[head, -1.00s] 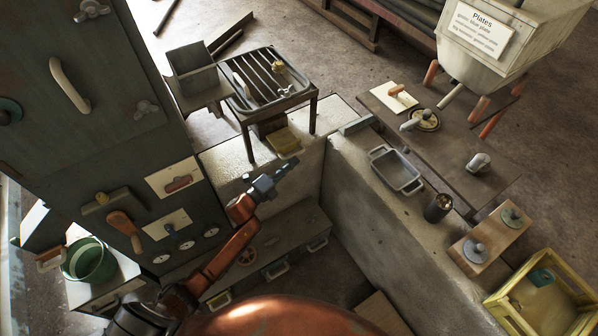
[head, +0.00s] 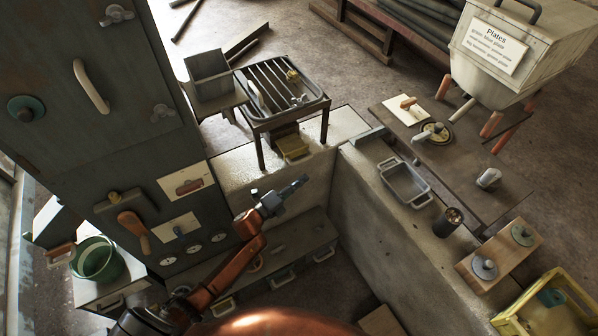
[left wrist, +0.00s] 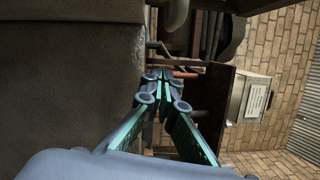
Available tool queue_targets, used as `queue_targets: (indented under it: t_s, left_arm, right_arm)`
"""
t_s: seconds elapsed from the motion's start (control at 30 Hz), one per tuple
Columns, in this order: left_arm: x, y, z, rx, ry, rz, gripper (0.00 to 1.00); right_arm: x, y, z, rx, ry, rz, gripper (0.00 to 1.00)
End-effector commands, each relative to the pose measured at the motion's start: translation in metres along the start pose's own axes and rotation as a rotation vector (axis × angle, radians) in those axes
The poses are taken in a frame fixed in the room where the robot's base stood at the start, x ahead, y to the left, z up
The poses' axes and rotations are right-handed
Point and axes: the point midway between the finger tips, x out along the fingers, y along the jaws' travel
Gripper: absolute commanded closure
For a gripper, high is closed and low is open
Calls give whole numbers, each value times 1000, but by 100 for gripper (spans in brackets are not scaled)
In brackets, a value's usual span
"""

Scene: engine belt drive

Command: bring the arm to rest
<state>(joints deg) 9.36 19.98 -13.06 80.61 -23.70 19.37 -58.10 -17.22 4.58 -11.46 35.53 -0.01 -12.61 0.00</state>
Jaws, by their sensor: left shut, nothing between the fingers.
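My left arm comes in from the bottom left of the head view. Its orange links rise to my left gripper (head: 298,184), which is held in the air over the open space between the dark cabinet and the stone walls. In the left wrist view the two green-lined fingers of the left gripper (left wrist: 165,76) meet at their tips. It is shut and empty. It touches nothing that I can see. My right gripper does not show in either view.
The dark cabinet (head: 95,75) stands at left, with a green bucket (head: 97,259) beside it. A slatted rack (head: 316,101) stands behind the gripper. A stone wall (head: 385,240) bears a metal tray (head: 391,181) and a dark cup (head: 447,222). A yellow crate (head: 513,318) is at bottom right.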

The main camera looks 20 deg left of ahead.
Motion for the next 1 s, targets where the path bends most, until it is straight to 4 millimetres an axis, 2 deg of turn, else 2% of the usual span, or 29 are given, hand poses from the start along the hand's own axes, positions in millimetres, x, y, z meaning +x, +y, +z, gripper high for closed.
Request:
queue_targets:
  t_s: [0.03,0.1,0.3,0.5,0.77,0.87,0.97,1.0]
  left_arm:
    - [-16,-1,3,1,-4,3,100]
    - [-32,-2,3,1,-6,1,100]
    - [-67,0,4,1,-9,2,100]
    - [-80,0,3,0,-7,0,100]
    - [-81,1,2,-4,-6,3,100]
    - [-87,18,4,-48,-25,39,100]
    - [-104,59,6,-162,-73,123,100]
    - [-114,81,6,-223,-100,168,100]
  right_arm:
    - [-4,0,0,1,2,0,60]
    - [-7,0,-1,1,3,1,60]
    - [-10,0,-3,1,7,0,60]
    - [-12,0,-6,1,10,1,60]
    - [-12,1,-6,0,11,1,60]
    - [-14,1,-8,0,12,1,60]
    - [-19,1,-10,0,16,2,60]
    - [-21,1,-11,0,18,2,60]
